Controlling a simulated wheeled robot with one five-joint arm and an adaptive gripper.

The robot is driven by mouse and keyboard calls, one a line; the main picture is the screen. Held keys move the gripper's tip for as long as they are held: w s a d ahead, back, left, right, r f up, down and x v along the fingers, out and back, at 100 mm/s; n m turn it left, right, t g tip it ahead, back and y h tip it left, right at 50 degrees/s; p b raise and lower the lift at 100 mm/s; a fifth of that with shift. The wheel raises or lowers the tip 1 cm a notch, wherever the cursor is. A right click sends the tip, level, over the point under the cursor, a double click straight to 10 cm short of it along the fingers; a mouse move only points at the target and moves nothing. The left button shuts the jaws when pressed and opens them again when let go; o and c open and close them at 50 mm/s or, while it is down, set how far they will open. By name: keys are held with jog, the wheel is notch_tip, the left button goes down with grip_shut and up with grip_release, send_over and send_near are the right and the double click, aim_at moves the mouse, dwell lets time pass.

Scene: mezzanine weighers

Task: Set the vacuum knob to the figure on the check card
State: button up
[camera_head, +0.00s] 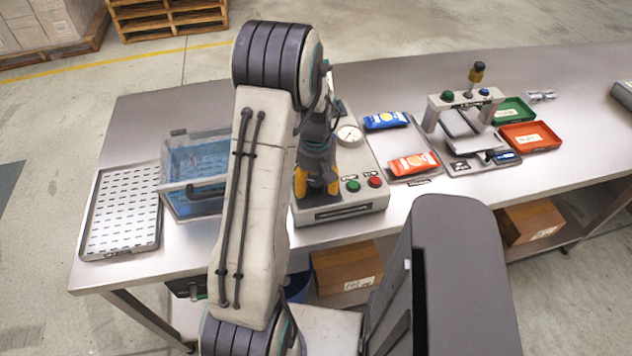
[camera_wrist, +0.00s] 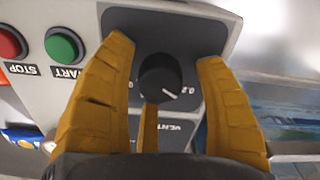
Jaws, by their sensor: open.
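The vacuum knob (camera_wrist: 158,77) is a round black knob on a dark plate of the grey control box (camera_head: 340,213). Its white pointer line slants to the lower right in the wrist view, toward a mark that looks like 0.2. Other marks are partly hidden by my fingers, and "VENT" shows below. My gripper (camera_wrist: 166,62) is open, with yellow fingers on both sides of the knob and a gap at each side. In the head view my gripper (camera_head: 316,184) is over the box and hides the knob. I cannot make out which card is the check card.
The box carries a gauge (camera_head: 349,135), a green START button (camera_head: 353,185) and a red STOP button (camera_head: 375,182). A tank of blue liquid (camera_head: 200,160) and a slotted tray (camera_head: 122,212) stand left. Packets (camera_head: 413,164), a small stand (camera_head: 465,99) and coloured trays (camera_head: 530,135) stand right.

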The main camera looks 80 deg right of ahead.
jog(key=c, duration=1.2)
jog(key=shift+m, duration=0.4)
jog(key=shift+a+f+m+b, duration=0.1)
jog(key=shift+f+m+b, duration=0.05)
jog(key=shift+m+b, duration=0.8)
jog(key=m+b, duration=0.2)
jog(key=m, duration=0.3)
jog(key=shift+m, duration=0.25)
jog(key=m+b, duration=0.1)
jog(key=m, duration=0.2)
jog(key=shift+m, duration=0.3)
jog(key=shift+m+b, duration=0.45)
jog(key=shift+m, duration=1.75)
